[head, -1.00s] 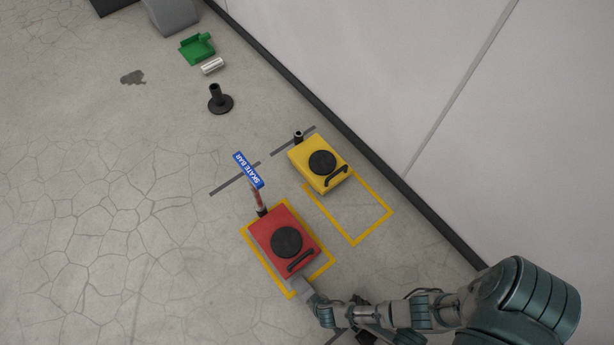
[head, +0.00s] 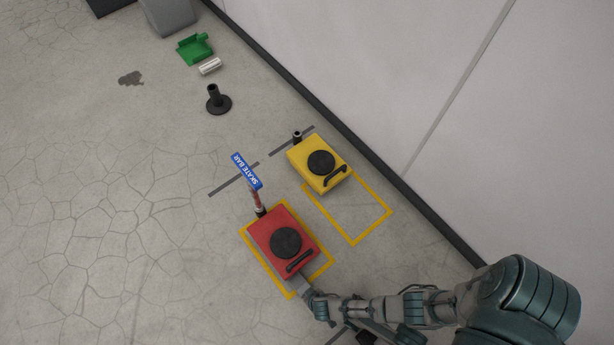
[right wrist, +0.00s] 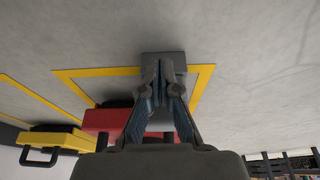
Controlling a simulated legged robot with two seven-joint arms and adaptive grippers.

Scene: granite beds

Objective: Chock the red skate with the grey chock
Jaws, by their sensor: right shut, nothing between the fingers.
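The red skate (head: 272,233), with a black round pad and a black handle, stands inside a yellow floor outline. Its red side also shows in the right wrist view (right wrist: 112,119). The grey chock (right wrist: 165,60) is on the floor just beyond my right fingertips, by the skate's handle end. In the head view only a sliver of grey shows there. Whether the chock touches the skate I cannot tell. My right gripper (right wrist: 163,72) is shut and empty, its fingertips at or very near the chock; it also shows in the head view (head: 306,286). My left gripper is out of view.
A "SKATE BAY" sign (head: 246,171) rises on a post behind the red skate. A black stand (head: 218,104) and a green item (head: 194,48) are farther off.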

